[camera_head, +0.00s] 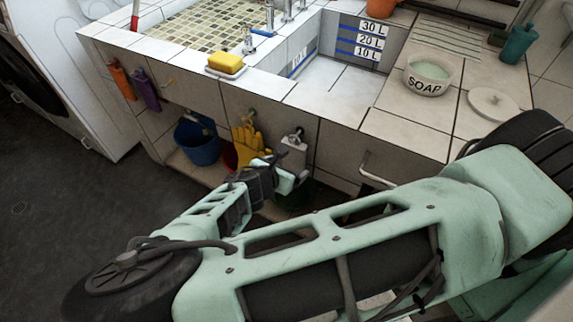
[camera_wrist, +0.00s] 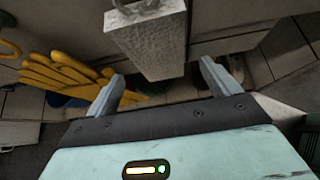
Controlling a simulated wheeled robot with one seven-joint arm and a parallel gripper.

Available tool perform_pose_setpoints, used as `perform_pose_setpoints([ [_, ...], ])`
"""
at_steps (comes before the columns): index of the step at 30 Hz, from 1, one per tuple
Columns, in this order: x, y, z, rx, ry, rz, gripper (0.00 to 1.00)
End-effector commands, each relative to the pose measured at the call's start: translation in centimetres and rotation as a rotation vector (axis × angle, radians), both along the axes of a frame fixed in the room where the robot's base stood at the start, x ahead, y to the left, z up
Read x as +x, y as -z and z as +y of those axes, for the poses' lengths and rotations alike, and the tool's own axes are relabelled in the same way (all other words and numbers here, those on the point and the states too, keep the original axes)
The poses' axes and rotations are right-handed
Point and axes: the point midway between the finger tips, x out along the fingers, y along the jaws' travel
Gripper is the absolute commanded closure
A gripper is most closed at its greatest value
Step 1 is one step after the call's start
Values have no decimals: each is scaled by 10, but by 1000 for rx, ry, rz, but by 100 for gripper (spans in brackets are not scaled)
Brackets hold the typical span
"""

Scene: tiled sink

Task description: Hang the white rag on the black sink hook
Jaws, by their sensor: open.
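The white rag (camera_head: 293,157) hangs against the tiled front of the sink, just right of the yellow gloves. A small hook (camera_head: 298,132) shows at its top; its colour is hard to tell. In the wrist view the rag (camera_wrist: 152,42) hangs straight down, with its lower end near and between my fingers. My gripper (camera_head: 289,180) is open and empty, at the rag's lower end. In the wrist view the two fingers of my gripper (camera_wrist: 160,74) stand apart, one on each side of the rag. I cannot tell whether either finger touches it.
Yellow gloves (camera_head: 247,141) hang left of the rag. A blue bucket (camera_head: 197,143) stands on the low shelf. Orange (camera_head: 121,80) and purple (camera_head: 146,90) items hang farther left. A yellow sponge (camera_head: 226,62) and a soap bowl (camera_head: 428,75) sit on top. The floor at left is clear.

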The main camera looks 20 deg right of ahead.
Motion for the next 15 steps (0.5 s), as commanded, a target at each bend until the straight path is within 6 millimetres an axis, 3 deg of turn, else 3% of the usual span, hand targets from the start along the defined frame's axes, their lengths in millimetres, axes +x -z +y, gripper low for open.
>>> perform_pose_setpoints([
  [15, -56, -71, 78, 3, -4, 1, 12],
])
